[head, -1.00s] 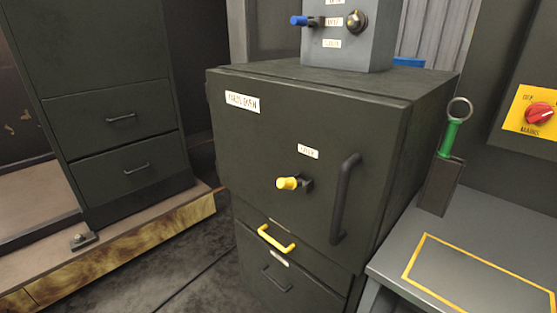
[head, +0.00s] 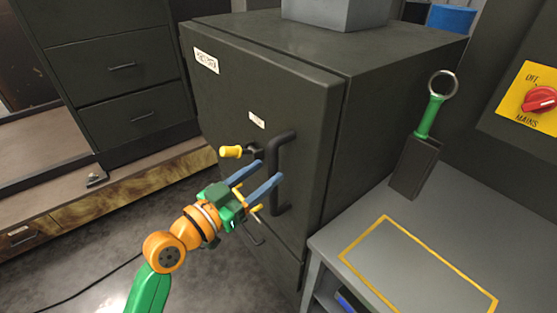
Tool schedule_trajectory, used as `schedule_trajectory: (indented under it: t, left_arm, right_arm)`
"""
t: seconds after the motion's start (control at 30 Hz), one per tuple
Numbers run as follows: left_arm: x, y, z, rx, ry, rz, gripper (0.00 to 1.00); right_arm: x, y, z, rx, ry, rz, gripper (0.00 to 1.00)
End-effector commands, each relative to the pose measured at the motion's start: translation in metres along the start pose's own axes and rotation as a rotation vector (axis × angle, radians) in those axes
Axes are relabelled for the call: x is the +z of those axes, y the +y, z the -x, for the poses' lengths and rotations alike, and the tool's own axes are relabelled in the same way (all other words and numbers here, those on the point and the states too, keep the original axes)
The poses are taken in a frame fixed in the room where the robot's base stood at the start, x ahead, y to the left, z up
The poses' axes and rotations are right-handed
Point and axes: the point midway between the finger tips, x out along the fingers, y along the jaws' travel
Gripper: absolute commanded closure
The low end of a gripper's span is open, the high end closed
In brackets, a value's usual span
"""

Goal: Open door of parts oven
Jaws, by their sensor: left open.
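The parts oven (head: 230,85) is a dark cabinet in the middle of the head view. Its door looks closed. A dark vertical bar handle (head: 273,160) is on the right part of the door, and a yellow-knobbed latch (head: 231,151) sticks out to the left of it. My left gripper (head: 265,172) is open, with blue fingers pointing up and right at the handle's left side, just below the latch. I cannot tell whether a finger touches the handle. The gripper hides much of the lower door and the drawer below. My right gripper is not in view.
A grey bench (head: 465,225) with a yellow-outlined area stands to the right, close to the oven. A green-handled tool with a ring (head: 430,115) stands in a dark holder there. A red mains switch (head: 540,99) is on the right. Dark drawers (head: 115,65) stand at left.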

Motion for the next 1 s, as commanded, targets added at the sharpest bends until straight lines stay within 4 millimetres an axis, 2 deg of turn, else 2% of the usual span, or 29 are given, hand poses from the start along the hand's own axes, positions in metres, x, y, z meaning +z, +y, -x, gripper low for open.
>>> schedule_trajectory:
  t: [0.1, 0.2, 0.43, 0.47, 0.67, 1.0]
  left_arm:
    - [-0.002, 0.000, -0.021, 0.000, 0.000, 0.002, 0.43]
    - [-0.001, 0.000, -0.031, -0.001, 0.000, 0.001, 0.43]
    - [0.001, 0.000, -0.034, -0.001, -0.002, 0.000, 0.43]
    - [0.001, 0.000, -0.034, -0.002, -0.002, 0.000, 0.46]
    - [0.001, 0.000, -0.033, -0.002, -0.002, 0.000, 1.00]
    - [0.001, 0.000, -0.033, -0.002, -0.003, 0.000, 1.00]
  right_arm:
    - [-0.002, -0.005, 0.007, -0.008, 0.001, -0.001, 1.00]
    - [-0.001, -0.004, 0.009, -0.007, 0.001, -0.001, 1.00]
    - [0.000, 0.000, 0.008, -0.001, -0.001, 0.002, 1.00]
    - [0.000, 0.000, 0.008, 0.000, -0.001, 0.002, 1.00]
    - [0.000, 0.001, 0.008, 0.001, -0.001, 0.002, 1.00]
    - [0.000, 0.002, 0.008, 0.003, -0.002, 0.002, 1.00]
